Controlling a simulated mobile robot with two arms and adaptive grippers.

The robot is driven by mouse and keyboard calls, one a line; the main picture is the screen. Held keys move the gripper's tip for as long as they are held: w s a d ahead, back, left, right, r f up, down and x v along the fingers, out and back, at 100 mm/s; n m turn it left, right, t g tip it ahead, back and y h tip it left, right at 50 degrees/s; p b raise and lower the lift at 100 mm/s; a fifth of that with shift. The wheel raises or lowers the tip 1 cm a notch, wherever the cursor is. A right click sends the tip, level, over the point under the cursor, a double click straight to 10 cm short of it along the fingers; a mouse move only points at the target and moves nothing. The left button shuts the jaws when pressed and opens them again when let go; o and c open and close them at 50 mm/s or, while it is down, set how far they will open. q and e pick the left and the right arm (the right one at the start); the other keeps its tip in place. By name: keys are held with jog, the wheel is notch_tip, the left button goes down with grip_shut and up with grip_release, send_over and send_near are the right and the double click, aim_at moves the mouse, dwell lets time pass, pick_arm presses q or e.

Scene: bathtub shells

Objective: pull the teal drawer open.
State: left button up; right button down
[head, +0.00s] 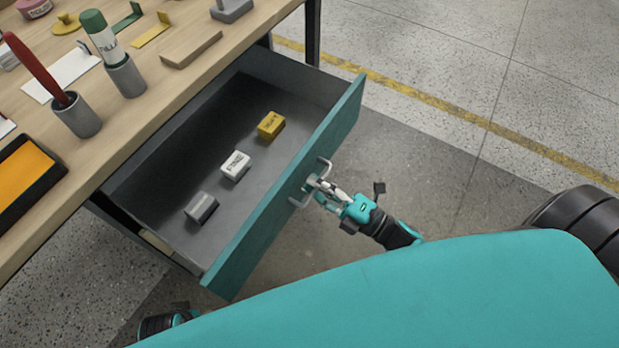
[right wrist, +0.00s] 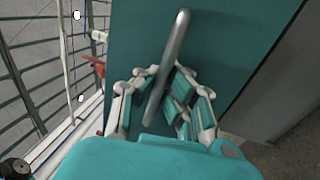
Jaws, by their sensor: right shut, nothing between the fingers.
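The teal drawer (head: 285,195) stands pulled well out from under the wooden table, its inside showing from above. Its teal front also fills the middle of the right wrist view (right wrist: 225,50). A grey bar handle (head: 298,203) sits on the front; it runs slanting across the right wrist view (right wrist: 172,55). My right gripper (head: 318,184) is at the handle, its fingers shut with nothing gripped between them. In the right wrist view the bar passes across the fingers; whether they touch it I cannot tell.
Three small blocks lie in the drawer: yellow (head: 271,125), white (head: 235,166) and grey (head: 201,207). The wooden table (head: 150,100) holds cups, a green-capped stick, an orange tray and other small things. Open floor (head: 440,130) lies right of the drawer.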

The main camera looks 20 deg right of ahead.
jog(key=c, duration=2)
grip_release()
jog(key=o, duration=0.6)
jog(key=v, duration=1.2)
